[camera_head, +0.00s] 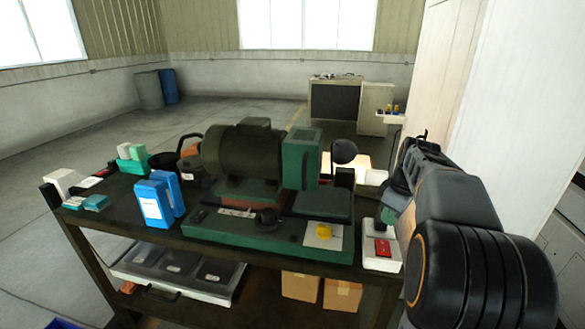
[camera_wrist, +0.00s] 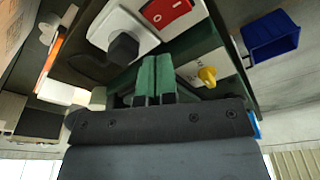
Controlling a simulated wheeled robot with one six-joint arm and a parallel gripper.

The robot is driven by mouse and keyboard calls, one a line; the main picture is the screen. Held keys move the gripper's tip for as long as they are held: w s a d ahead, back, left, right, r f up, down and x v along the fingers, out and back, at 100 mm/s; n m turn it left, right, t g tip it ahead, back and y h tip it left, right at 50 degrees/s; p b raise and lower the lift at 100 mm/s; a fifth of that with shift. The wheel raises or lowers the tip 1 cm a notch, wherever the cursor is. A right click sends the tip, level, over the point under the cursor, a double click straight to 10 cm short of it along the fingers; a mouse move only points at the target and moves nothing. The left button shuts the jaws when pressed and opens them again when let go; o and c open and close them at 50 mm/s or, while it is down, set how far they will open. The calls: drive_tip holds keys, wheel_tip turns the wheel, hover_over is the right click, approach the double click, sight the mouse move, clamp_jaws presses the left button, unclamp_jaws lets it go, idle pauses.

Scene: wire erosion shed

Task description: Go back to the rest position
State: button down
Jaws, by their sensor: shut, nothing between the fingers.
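My gripper (camera_wrist: 155,76) shows in the wrist view with its two green fingers pressed together and nothing between them. It hangs close to a white switch box with a red rocker switch (camera_wrist: 167,10) and a dark knob (camera_wrist: 122,48); I see no clear contact. In the head view my arm reaches up from the lower right, bent over the right end of the workbench. The gripper's tips are mostly hidden there beside the white switch box (camera_head: 382,264).
A green grinding machine (camera_head: 242,150) with a yellow knob (camera_head: 323,231) fills the workbench. Blue boxes (camera_head: 153,204) stand to its left. A white wall or cabinet (camera_head: 500,100) rises close behind my arm on the right. Open floor (camera_head: 40,160) lies to the left.

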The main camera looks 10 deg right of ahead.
drive_tip(key=shift+w+d+m, duration=0.1)
drive_tip(key=shift+d+m, duration=0.05)
drive_tip(key=shift+m, duration=0.65)
drive_tip(key=f+m, duration=0.1)
drive_tip(key=s+a+f+m, duration=0.1)
drive_tip(key=m, duration=0.1)
drive_tip(key=f+m, duration=0.1)
drive_tip(key=f, duration=0.1)
drive_tip(key=shift+s+a+h, duration=0.25)
drive_tip(key=shift+s+h, duration=0.05)
drive_tip(key=shift+s, duration=0.1)
drive_tip(key=a, duration=0.1)
drive_tip(key=s+a+m, duration=0.1)
drive_tip(key=a+f+m, duration=0.1)
drive_tip(key=shift+s+a, duration=0.2)
drive_tip(key=shift+s, duration=0.1)
drive_tip(key=s+a+f+t, duration=0.1)
drive_tip(key=s+a, duration=0.3)
drive_tip(key=a, duration=0.4)
drive_tip(key=s+a+f+n+t, duration=0.1)
drive_tip(key=s+a, duration=0.4)
drive_tip(key=a, duration=0.3)
drive_tip(key=c, duration=1.8)
unclamp_jaws()
